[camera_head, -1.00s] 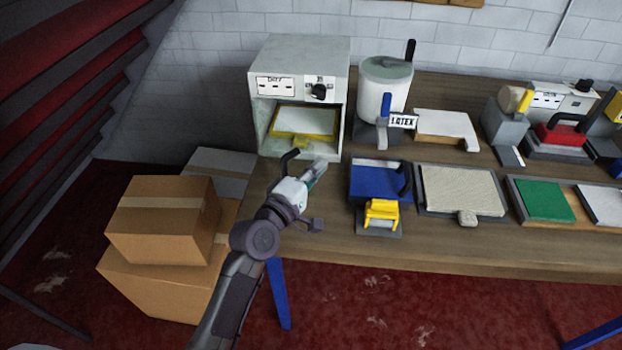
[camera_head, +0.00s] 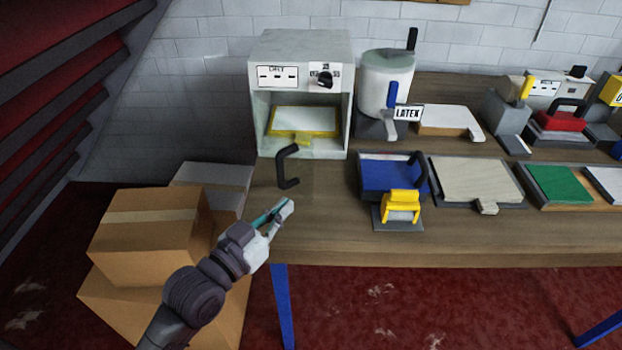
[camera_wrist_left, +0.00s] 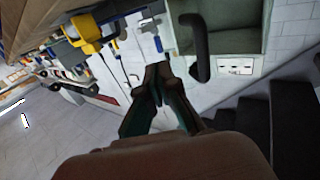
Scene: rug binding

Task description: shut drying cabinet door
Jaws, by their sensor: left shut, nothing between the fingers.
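The drying cabinet (camera_head: 300,46) is a pale grey box with an open front at the back left of the table. A framed screen with a yellow rim (camera_head: 305,120) sits inside. Its door seems to be a clear panel (camera_head: 312,178) folded down flat before the opening, hard to make out. A black hooked handle (camera_head: 287,167) stands up there; it also shows in the left wrist view (camera_wrist_left: 196,48). My left gripper (camera_head: 285,207) is shut and empty, in front of the handle and apart from it, near the table's front left edge. My right gripper is not in view.
Cardboard boxes (camera_head: 150,235) are stacked on the floor left of the table. A latex pot (camera_head: 386,85) stands right of the cabinet. A blue tray with a yellow clamp (camera_head: 400,205) lies right of the handle, with several boards and tools further right. The table's front left corner is clear.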

